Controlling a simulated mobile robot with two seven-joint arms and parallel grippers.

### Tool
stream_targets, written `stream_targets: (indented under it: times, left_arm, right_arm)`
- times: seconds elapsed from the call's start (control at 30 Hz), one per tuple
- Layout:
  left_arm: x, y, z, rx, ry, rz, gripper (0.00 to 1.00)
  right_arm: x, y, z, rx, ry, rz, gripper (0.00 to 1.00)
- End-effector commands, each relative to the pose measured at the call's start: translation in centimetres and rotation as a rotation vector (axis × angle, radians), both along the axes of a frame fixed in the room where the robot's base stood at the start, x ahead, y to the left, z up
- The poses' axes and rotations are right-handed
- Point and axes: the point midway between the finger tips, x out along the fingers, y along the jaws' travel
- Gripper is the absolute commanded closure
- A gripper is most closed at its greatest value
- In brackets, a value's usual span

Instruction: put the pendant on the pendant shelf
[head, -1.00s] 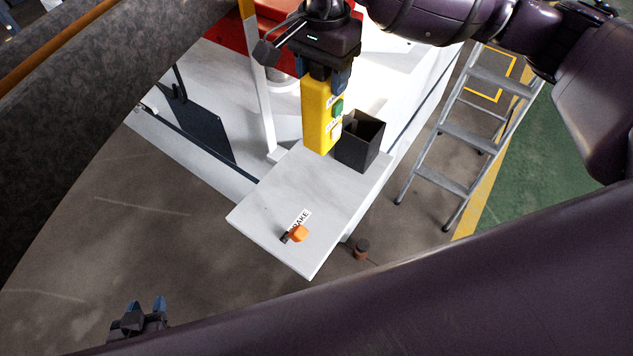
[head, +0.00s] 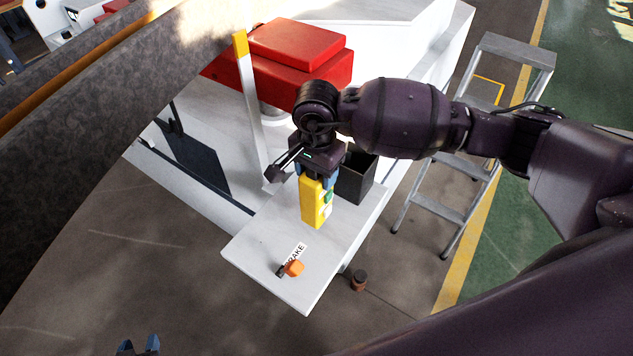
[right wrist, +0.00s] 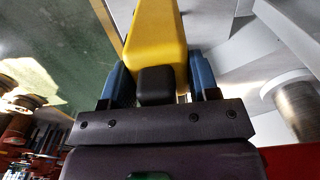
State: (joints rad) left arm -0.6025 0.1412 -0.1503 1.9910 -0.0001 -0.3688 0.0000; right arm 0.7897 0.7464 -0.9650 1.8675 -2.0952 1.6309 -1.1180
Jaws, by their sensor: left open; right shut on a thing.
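The pendant (head: 313,203) is a yellow box with green and white buttons on its right side. My right gripper (head: 317,175) is shut on its upper end and holds it roughly upright over the pale shelf (head: 263,225). I cannot tell whether its lower end touches the shelf. In the right wrist view the pendant (right wrist: 158,35) sits between the blue fingers of that gripper (right wrist: 160,80). My left gripper (head: 139,345) is open and empty at the bottom left, well away from the shelf and partly cut off by the frame edge.
A dark open box (head: 355,179) stands on the shelf just right of the pendant. An orange knob (head: 294,268) with a BRAKE label is near the shelf's front. A post (head: 250,95) rises behind left. A step ladder (head: 436,208) stands right. The shelf's left part is clear.

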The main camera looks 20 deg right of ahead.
Motion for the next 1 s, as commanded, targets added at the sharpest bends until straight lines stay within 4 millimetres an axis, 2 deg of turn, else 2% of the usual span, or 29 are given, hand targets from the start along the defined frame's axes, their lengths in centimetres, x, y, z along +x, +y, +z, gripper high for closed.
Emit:
stream_targets:
  times: [0.23, 0.67, 0.7, 0.87, 1.0]
  left_arm:
    - [0.0, 0.0, -0.1, 0.001, 0.002, 0.0, 0.57]
    - [-0.1, 0.1, -0.5, 0.002, 0.005, -0.001, 0.57]
    - [-0.1, 0.1, -0.5, 0.002, 0.005, -0.001, 0.57]
    - [0.0, 0.1, -0.4, 0.002, 0.003, -0.001, 0.57]
    - [0.0, 0.1, -0.4, 0.002, 0.002, -0.001, 0.57]
  right_arm:
    - [-0.1, 0.0, -3.3, 0.0, 0.003, -0.001, 0.95]
    - [0.0, 0.0, -3.9, -0.001, 0.001, 0.0, 0.95]
    - [0.0, 0.0, -4.0, -0.001, 0.002, 0.0, 0.44]
    - [0.0, 0.0, -3.9, -0.001, 0.001, 0.0, 0.19]
    - [0.0, 0.0, -3.9, -0.001, 0.001, 0.0, 0.19]
